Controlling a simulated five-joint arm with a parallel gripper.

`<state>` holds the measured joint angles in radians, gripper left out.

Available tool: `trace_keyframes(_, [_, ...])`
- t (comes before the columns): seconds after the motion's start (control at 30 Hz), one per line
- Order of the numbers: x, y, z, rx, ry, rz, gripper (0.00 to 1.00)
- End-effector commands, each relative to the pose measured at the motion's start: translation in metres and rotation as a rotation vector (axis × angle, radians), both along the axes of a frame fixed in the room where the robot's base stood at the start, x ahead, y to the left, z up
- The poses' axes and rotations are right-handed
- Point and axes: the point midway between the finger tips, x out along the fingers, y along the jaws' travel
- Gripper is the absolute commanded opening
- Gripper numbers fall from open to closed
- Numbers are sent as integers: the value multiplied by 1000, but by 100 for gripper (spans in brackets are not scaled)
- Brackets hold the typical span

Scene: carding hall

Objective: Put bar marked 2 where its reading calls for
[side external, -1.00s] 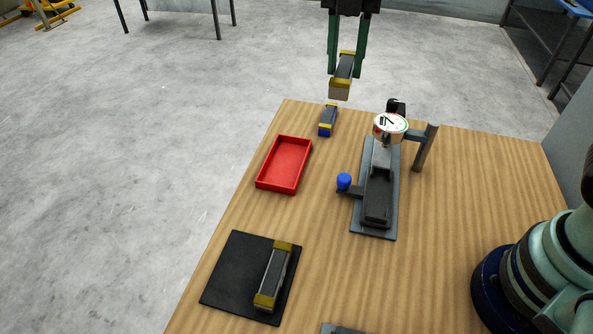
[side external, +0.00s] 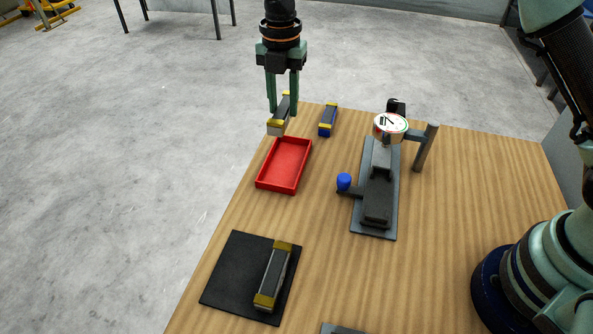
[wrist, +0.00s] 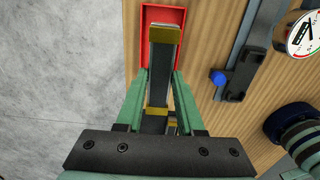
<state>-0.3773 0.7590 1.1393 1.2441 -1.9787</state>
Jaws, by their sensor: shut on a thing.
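My gripper (side external: 283,108) is shut on a dark grey bar with yellow bands (side external: 279,120) and a pale near end. It holds the bar in the air by the far end of the red tray (side external: 261,186). In the wrist view the held bar (wrist: 162,65) overlaps the red tray (wrist: 176,14). A dial gauge (side external: 390,124) stands over a dark fixture with a blue-knobbed lever (side external: 344,181); its small marks are unreadable. A blue-ended bar (side external: 328,118) lies at the table's far edge. Another yellow-banded bar (side external: 273,277) lies on the black mat (side external: 230,275). No bar number is legible.
The gauge's post (side external: 425,150) stands at its right. A grey object (side external: 342,329) is cut off at the bottom edge. The wooden table (side external: 330,265) is bare between mat and fixture. Open floor lies left of the table.

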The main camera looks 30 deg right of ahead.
Motion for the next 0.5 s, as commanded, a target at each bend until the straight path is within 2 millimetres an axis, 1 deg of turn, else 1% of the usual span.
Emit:
trace_keyframes(0.03, [-1,0,-14,-1,4,0,0])
trace_keyframes(0.1, [-1,0,-31,-1,4,0,0])
trace_keyframes(0.2, [-1,-1,-54,-1,3,0,0])
trace_keyframes(0.3, [0,0,-73,-1,2,0,0])
trace_keyframes(0.4, [0,0,-85,-1,1,0,0])
trace_keyframes(0.5, [0,0,-91,1,-2,0,0])
